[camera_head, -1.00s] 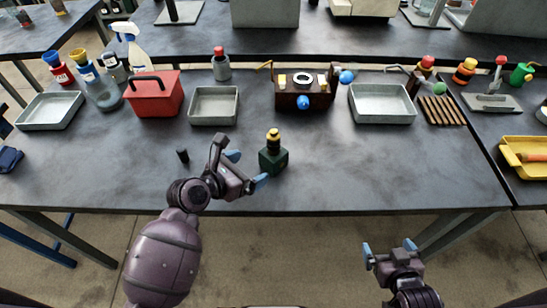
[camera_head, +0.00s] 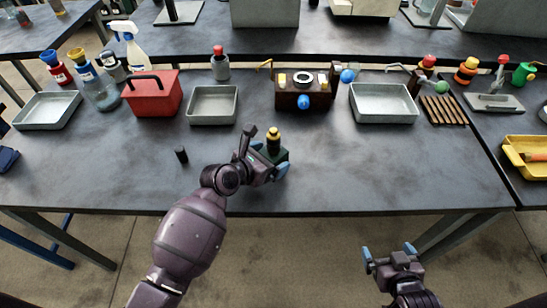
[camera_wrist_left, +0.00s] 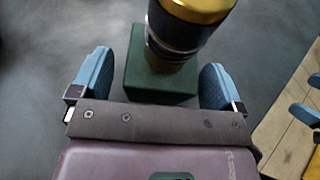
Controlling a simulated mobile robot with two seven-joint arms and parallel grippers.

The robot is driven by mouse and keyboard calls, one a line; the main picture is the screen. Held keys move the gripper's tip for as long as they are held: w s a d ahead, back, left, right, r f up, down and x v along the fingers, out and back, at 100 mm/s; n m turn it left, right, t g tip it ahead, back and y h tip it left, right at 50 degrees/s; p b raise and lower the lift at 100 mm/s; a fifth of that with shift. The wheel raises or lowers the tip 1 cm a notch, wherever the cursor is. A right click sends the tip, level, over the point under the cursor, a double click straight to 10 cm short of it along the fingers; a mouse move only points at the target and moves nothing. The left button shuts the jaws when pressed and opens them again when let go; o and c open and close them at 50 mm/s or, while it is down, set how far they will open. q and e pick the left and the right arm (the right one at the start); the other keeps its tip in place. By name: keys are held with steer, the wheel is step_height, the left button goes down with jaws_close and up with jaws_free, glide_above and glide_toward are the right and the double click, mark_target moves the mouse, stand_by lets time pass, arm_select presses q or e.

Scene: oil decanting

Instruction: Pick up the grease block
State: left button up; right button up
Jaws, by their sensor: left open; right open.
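The grease block, which I take to be the dark green block with a black and gold top (camera_head: 273,140), stands upright on the front middle of the table. My left gripper (camera_head: 274,163) is open around its green base and partly hides it. In the left wrist view the green base (camera_wrist_left: 160,85) lies between the two blue fingers, with a visible gap on each side. The top rises toward the camera there. My right gripper (camera_head: 388,251) is open and empty, in front of the table's front edge at lower right.
A small black cylinder (camera_head: 181,155) stands left of my left gripper. Farther back are a red toolbox (camera_head: 152,95), grey trays (camera_head: 213,120) and (camera_head: 382,118), a brown box with fittings (camera_head: 304,102), and several bottles. The table right of the block is clear.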

arm_select(q)
steer(key=c, duration=1.2)
steer(key=shift+r, duration=0.1)
steer(key=shift+c, duration=0.9)
arm_select(e)
steer(key=shift+w+r, duration=0.4)
steer(key=shift+w, duration=0.1)
arm_select(q)
steer(key=shift+r, duration=0.1)
arm_select(e)
steer(key=shift+r, duration=0.1)
